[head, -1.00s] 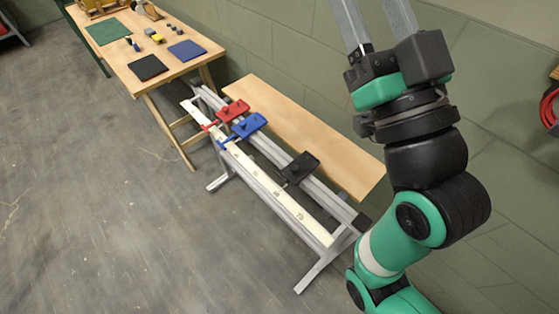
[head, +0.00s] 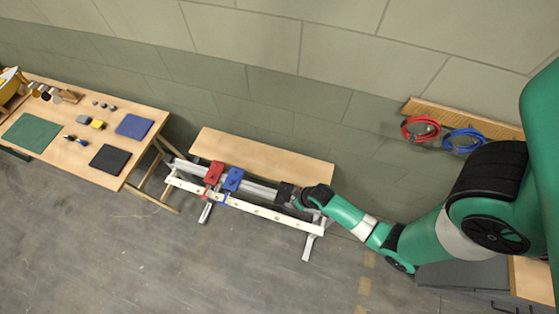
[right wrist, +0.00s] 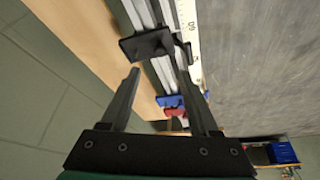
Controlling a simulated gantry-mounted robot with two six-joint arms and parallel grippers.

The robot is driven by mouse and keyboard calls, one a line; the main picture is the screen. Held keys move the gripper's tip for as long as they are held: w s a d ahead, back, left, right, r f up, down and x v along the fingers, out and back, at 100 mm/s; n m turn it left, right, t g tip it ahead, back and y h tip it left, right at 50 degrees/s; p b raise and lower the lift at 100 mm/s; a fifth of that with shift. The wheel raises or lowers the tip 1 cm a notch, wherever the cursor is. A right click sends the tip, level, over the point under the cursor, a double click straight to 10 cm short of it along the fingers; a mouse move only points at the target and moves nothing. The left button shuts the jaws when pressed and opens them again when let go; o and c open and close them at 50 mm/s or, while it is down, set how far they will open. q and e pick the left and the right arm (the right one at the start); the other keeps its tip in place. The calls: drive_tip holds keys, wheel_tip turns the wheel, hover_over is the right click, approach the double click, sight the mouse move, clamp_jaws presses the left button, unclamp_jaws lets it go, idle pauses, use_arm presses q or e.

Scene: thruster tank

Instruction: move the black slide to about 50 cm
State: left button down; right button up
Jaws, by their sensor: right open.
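The black slide (head: 285,192) sits on the silver rail (head: 262,190), right of the red slide (head: 214,173) and the blue slide (head: 233,179). My right gripper (head: 296,198) is at the black slide's right side in the head view. In the right wrist view my right gripper (right wrist: 160,70) is open, with the black slide (right wrist: 147,45) just beyond its fingertips, roughly across the gap between them. I cannot tell whether a finger touches it. The pale scale (head: 262,212) runs along the rail's front; its numbers are too small to read in the head view. My left gripper is not in view.
A wooden shelf or bench (head: 260,153) runs behind the rail. A wooden table (head: 140,105) with mats and small items stands at the left. Red (head: 420,128) and blue (head: 464,140) cable coils hang on the wall. The floor in front is clear.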

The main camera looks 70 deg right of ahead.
sight(282, 199)
drive_tip(key=b+x, duration=0.8)
drive_tip(key=x, duration=0.3)
drive_tip(key=shift+w+d+b, duration=0.1)
drive_tip(key=shift+w+b, duration=0.1)
drive_tip(key=shift+b, duration=0.2)
drive_tip(key=shift+w+d+f, duration=0.1)
drive_tip(key=shift+w+f, duration=0.05)
drive_tip(key=shift+f, duration=0.1)
clamp_jaws()
idle(0.6)
